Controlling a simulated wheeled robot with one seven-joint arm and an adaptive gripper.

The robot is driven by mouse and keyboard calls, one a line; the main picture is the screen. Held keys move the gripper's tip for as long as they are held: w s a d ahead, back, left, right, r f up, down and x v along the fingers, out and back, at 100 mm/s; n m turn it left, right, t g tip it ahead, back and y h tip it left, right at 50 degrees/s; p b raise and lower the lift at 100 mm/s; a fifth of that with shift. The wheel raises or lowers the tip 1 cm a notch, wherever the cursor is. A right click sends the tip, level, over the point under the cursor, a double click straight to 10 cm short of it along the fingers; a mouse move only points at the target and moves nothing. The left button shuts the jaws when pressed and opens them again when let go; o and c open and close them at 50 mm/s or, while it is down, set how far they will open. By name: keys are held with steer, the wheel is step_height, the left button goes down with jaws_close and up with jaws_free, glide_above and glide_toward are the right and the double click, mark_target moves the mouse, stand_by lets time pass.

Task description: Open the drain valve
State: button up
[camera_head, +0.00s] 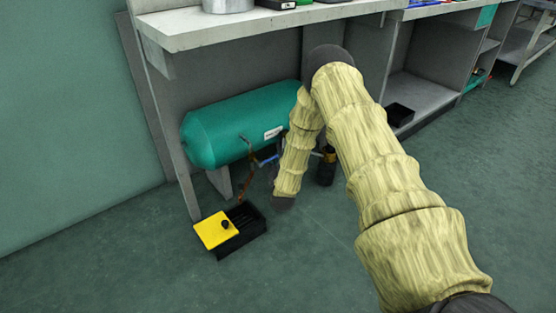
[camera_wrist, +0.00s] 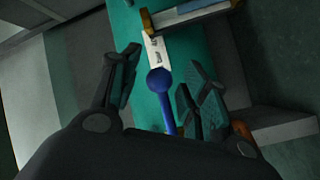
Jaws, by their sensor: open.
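The teal tank (camera_head: 225,130) lies under the workbench and carries a white label (camera_head: 273,133). A blue lever (camera_head: 268,160), apparently the drain valve's handle, shows below the tank, partly hidden by my arm. In the wrist view the blue lever (camera_wrist: 158,80) has a round end and lies between my open fingers, with the tank (camera_wrist: 190,45) and its label (camera_wrist: 157,50) behind. My gripper (camera_wrist: 165,75) is open and empty; contact with the lever cannot be made out. The fingers do not show clearly in the head view.
A black tray (camera_head: 247,238) with a yellow plate (camera_head: 213,230) stands on the floor below a brownish pipe (camera_head: 246,187). A black canister (camera_head: 326,170) stands right of my forearm. The workbench top (camera_head: 200,33) overhangs the tank. Open floor lies in front.

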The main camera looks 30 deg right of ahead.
steer(key=shift+w+d, duration=0.3)
steer(key=shift+w, duration=0.15)
jaws_close()
